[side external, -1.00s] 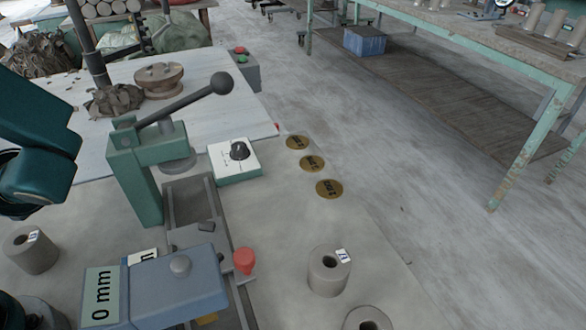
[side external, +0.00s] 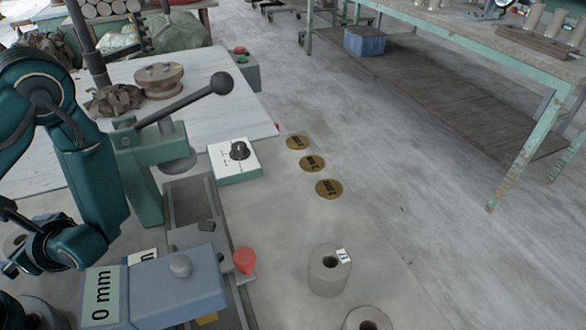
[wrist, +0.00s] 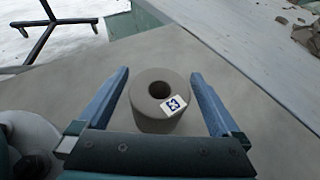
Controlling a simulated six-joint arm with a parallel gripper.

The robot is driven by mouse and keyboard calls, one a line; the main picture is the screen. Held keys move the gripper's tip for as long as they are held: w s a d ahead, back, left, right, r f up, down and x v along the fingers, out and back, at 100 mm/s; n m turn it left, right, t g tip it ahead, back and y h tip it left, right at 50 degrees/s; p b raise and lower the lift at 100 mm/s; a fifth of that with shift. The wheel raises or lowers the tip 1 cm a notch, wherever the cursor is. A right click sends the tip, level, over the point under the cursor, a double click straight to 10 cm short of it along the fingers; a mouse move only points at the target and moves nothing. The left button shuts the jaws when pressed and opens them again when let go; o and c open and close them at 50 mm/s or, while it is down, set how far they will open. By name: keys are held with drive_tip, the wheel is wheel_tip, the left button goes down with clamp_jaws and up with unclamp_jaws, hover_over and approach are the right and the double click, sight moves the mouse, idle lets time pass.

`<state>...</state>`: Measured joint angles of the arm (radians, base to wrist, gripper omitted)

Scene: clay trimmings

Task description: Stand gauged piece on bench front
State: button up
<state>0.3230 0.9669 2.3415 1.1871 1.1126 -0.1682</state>
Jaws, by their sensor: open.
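A grey clay cylinder with a round hole and a blue-and-white tag stands upright between my open fingers in the wrist view (wrist: 160,120). My gripper (wrist: 159,74) is open, with one blue finger on either side; contact cannot be told. In the side external view my arm largely hides the piece at the left edge. A second tagged cylinder (side external: 328,276) stands upright on the grey bench (side external: 280,240). A third cylinder (side external: 366,321) is cut off by the lower picture edge. I cannot tell which piece has been gauged.
A green lever press (side external: 142,165) and a blue-grey block (side external: 185,285) beside a "0 mm" label stand on the bench. A white dial box (side external: 236,170), a red knob (side external: 244,260) and three brass discs (side external: 312,163) are near them. Bench around the discs is clear.

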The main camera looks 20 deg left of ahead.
drive_tip(key=shift+s+a+f, duration=0.1)
drive_tip(key=shift+a+f, duration=0.2)
drive_tip(key=shift+a, duration=0.3)
clamp_jaws()
drive_tip(key=shift+r, duration=0.2)
